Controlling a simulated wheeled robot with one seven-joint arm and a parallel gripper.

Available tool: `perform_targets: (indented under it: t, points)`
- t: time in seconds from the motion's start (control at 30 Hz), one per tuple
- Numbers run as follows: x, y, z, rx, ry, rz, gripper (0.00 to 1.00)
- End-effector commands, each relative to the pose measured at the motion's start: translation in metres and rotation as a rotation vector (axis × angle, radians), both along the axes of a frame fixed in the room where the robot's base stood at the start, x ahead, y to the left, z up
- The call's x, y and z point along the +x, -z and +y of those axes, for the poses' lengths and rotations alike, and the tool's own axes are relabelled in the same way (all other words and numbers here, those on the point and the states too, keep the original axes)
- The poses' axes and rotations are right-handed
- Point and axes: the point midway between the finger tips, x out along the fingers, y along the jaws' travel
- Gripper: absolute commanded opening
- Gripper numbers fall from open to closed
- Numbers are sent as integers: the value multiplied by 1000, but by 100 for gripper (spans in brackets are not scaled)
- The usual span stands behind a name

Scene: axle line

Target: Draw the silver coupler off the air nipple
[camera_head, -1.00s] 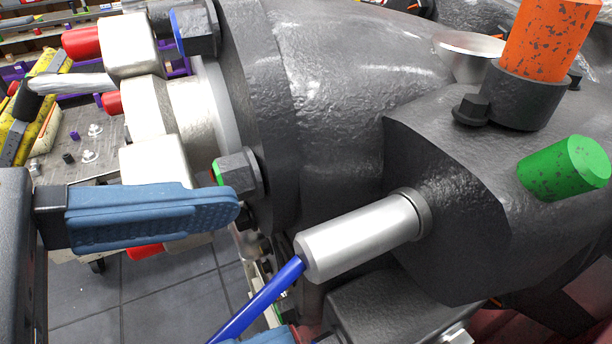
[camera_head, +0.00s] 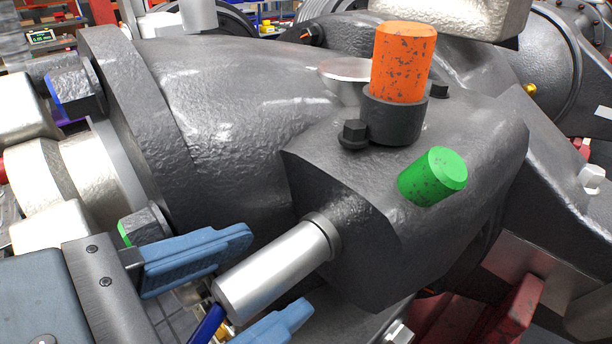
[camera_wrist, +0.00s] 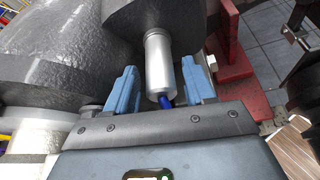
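The silver coupler (camera_head: 276,271) is a smooth cylinder fitted against the dark cast housing, with a blue hose (camera_head: 208,325) coming from its free end. The air nipple is hidden inside it. My gripper (camera_head: 246,289) is open, with one blue finger pad on each side of the coupler's free end. In the wrist view the coupler (camera_wrist: 160,66) lies between the two pads (camera_wrist: 161,88), with a visible gap to the left pad and a smaller one to the right pad. The hose (camera_wrist: 166,102) runs down toward the gripper's body.
An orange cylinder (camera_head: 402,65) stands in a dark collar on the housing (camera_head: 345,240), with a green cylinder (camera_head: 433,177) beside it. A hex bolt (camera_head: 146,227) on the flange is close to the upper finger. Red stand parts (camera_wrist: 236,50) lie right of the coupler in the wrist view.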

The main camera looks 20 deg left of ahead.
Motion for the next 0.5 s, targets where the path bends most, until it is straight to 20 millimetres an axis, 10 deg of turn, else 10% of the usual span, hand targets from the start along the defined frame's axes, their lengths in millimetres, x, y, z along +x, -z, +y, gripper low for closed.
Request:
perform_targets:
  t: [0.5]
  points:
    - [0, 0, 0, 0, 0, 0, 3]
